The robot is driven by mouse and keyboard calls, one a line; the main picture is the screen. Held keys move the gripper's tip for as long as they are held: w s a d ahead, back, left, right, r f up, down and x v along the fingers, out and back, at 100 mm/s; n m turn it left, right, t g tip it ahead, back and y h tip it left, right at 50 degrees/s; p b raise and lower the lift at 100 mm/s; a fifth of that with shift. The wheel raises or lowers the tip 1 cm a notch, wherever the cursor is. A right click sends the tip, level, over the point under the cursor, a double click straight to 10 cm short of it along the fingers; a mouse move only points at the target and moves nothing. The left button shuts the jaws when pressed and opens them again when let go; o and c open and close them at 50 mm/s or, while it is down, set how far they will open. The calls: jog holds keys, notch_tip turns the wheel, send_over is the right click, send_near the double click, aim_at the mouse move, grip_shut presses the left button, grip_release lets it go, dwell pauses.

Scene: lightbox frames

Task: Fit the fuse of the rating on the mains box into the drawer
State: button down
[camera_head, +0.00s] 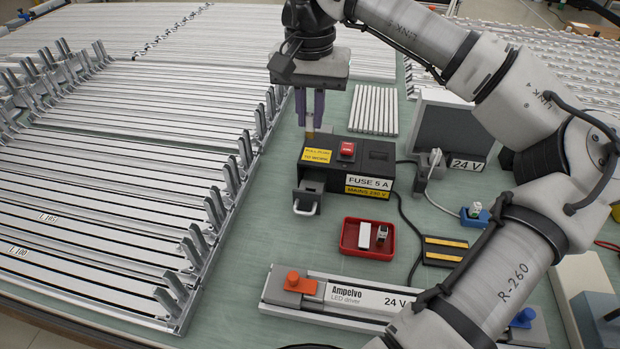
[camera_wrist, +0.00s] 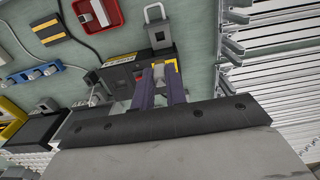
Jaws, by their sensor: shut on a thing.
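The black mains box (camera_head: 329,169) carries a white label "FUSE 5 A" (camera_head: 369,182), a yellow "MAINS 230 V" label and a red switch (camera_head: 347,149). Its drawer (camera_head: 309,192) is pulled out at the front left, with a pale handle; it also shows in the wrist view (camera_wrist: 159,36). My gripper (camera_head: 314,122) is above the back left of the box, pointing down. It is shut on a small tan piece (camera_head: 310,135), apparently a fuse; its rating cannot be read.
An LED driver (camera_head: 340,294) lies at the front. Metal rails with upright brackets (camera_head: 215,212) fill the left. Cables run right of the box.

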aim_at(310, 138)
notch_tip(310, 138, down, 16)
jog(key=shift+f+p, duration=0.1)
jog(key=shift+p, duration=1.05)
jog(key=c, duration=1.9)
grip_release()
jog(key=shift+f, duration=0.1)
jog(key=o, duration=0.5)
jog(key=shift+c, duration=0.2)
notch_tip(310, 138, up, 12)
jog(key=b, duration=0.2)
jog(key=shift+r+b, duration=0.25)
jog(key=shift+b, duration=0.1)
jog(key=shift+s+f, duration=0.1)
